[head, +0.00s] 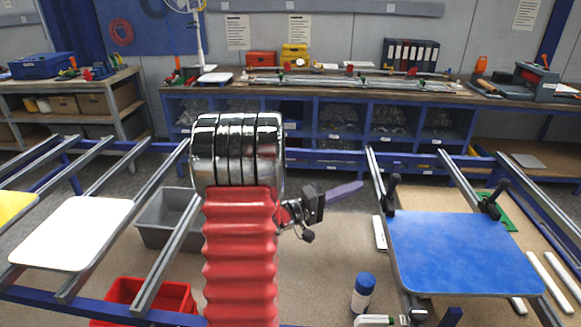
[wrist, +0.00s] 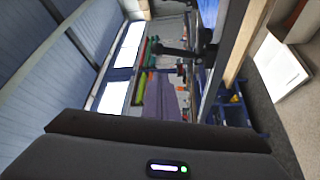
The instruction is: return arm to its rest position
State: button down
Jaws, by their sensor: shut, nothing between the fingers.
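My arm rises in the middle of the head view, with a ribbed red sleeve and chrome rings. My gripper (head: 345,191) sticks out to the right of it, above the floor between the two racks. Its purple fingers are together, with nothing held. In the wrist view the purple fingers (wrist: 160,97) show near the middle, above a dark housing with a small green light. The wrist picture looks turned on its side.
A blue sign plate (head: 462,252) lies on the right rack beside black clamps. A white plate (head: 72,233) lies on the left rack. A grey bin (head: 166,222) and a red crate (head: 150,297) stand low at left. A blue-and-white bottle (head: 363,293) stands at front right.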

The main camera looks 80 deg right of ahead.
dwell(0.4)
jog(key=w+a+n+t+y, duration=0.45)
jog(key=w+a+t, duration=0.85)
jog(key=w+a, duration=1.6)
jog(key=w+a+r+n+t+y, duration=0.1)
jog(key=w+a+n+t+y, duration=0.2)
jog(key=a, duration=1.1)
jog(key=w+a+r+n+t+y, duration=0.1)
jog(key=w+a+n+t+y, duration=0.2)
jog(key=a, duration=1.1)
jog(key=w+n+t, duration=0.3)
jog(key=w+n, duration=0.1)
jog(key=w, duration=0.1)
jog(key=shift+w+a+r, duration=0.3)
jog(key=shift+a+r, duration=0.05)
